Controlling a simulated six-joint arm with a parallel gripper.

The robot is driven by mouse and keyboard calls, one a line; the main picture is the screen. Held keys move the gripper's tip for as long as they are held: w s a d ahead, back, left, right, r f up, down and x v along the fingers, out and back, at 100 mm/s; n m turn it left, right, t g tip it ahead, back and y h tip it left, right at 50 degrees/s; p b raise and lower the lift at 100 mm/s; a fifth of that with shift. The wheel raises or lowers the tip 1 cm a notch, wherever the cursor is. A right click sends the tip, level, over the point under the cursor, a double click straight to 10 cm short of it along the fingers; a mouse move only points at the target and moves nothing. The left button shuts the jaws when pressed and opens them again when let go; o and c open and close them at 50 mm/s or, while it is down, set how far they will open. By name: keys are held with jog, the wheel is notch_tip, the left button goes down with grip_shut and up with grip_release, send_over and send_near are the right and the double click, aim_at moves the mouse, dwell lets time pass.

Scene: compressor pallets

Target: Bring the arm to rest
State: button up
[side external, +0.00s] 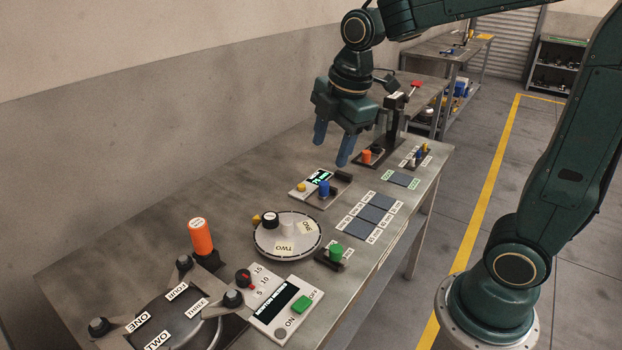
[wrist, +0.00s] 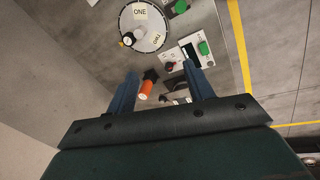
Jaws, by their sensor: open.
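My gripper (side external: 336,146) hangs above the workbench (side external: 120,250) in the side external view, its two blue fingers apart and nothing between them. It is clear of the bench top and of the devices below. In the wrist view my gripper (wrist: 162,88) is also open, with the two fingers well spread. An orange cylinder (wrist: 147,88) shows between the fingers there, but it stands on the bench farther away and is not held.
Below the gripper stand a small display unit (side external: 315,184) and a round white turntable (side external: 264,243). An orange cylinder (side external: 201,237), a panel with a green button (side external: 272,310) and a large dark dial (side external: 170,318) are nearer. A dark press-like stand (side external: 389,125) is close behind the gripper.

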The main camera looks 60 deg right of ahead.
jog(key=s+a+r+m+t, duration=0.1)
jog(key=s+m+t, duration=0.1)
jog(key=s+m, duration=1.2)
jog(key=shift+s+r+t, duration=0.15)
jog(key=shift+s+t, duration=0.25)
jog(key=shift+s, duration=0.4)
jog(key=shift+a, duration=0.1)
